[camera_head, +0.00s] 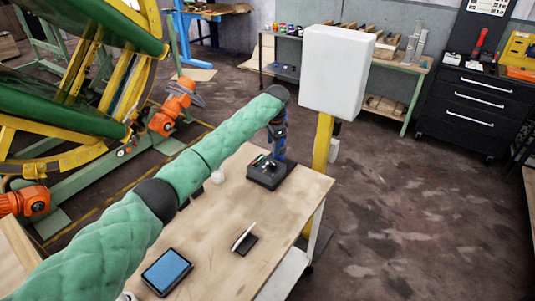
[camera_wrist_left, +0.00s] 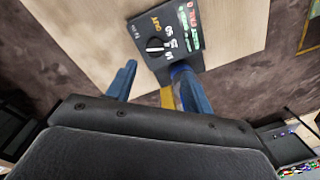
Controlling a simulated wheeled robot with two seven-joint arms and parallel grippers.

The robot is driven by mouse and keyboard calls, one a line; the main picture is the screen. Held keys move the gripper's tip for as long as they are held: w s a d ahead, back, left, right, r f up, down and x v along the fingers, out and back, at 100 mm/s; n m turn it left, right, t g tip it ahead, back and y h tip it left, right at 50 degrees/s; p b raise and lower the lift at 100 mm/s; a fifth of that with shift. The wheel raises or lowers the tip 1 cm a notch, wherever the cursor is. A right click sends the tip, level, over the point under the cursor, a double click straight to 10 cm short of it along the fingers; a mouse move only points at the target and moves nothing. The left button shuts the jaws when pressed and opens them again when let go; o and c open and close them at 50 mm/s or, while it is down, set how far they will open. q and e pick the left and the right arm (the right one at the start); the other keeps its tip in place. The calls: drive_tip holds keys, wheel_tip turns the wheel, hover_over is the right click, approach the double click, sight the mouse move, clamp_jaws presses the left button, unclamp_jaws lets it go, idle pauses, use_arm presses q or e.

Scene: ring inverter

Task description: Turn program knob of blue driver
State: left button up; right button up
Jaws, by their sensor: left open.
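A black control box (camera_head: 268,174) stands near the far right edge of the wooden table. In the left wrist view its top face (camera_wrist_left: 170,28) carries a round knob (camera_wrist_left: 155,44) with a white pointer, printed labels around it, and red and green markings at one side. My left gripper (camera_head: 279,145) points down over the box, its blue fingers apart. In the left wrist view the open gripper (camera_wrist_left: 156,68) is empty, with the knob just beyond the gap between its fingertips. I cannot tell whether the right finger touches the box. My right gripper is not in view.
The wooden table (camera_head: 285,215) also holds a tablet with a blue screen (camera_head: 167,271) and a white pen on a dark pad (camera_head: 244,240). A white cabinet (camera_head: 337,75) on a yellow post (camera_head: 322,145) stands close behind the table. Open floor lies to the right.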

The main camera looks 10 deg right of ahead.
sight(272, 163)
use_arm(q)
drive_tip(key=shift+w+a+f+g, duration=0.2)
drive_tip(key=shift+w+f+g, duration=0.15)
drive_tip(key=shift+f, duration=0.2)
drive_tip(key=shift+s+d+r+m, duration=0.15)
drive_tip(key=shift+s+m, duration=0.1)
drive_tip(key=shift+m, duration=0.55)
drive_tip(key=shift+s+r+m, duration=0.25)
drive_tip(key=shift+s+m, duration=0.05)
drive_tip(key=shift+m, duration=0.1)
drive_tip(key=shift+w+f, duration=0.1)
drive_tip(key=shift+f, duration=0.05)
drive_tip(key=shift+w+f+p, duration=0.15)
drive_tip(key=shift+f+p, duration=0.2)
drive_tip(key=shift+f, duration=0.3)
wheel_tip(272, 163, down, 6)
drive_tip(key=shift+r+p, duration=0.1)
drive_tip(key=shift+p, duration=1.05)
drive_tip(key=shift+f, duration=0.35)
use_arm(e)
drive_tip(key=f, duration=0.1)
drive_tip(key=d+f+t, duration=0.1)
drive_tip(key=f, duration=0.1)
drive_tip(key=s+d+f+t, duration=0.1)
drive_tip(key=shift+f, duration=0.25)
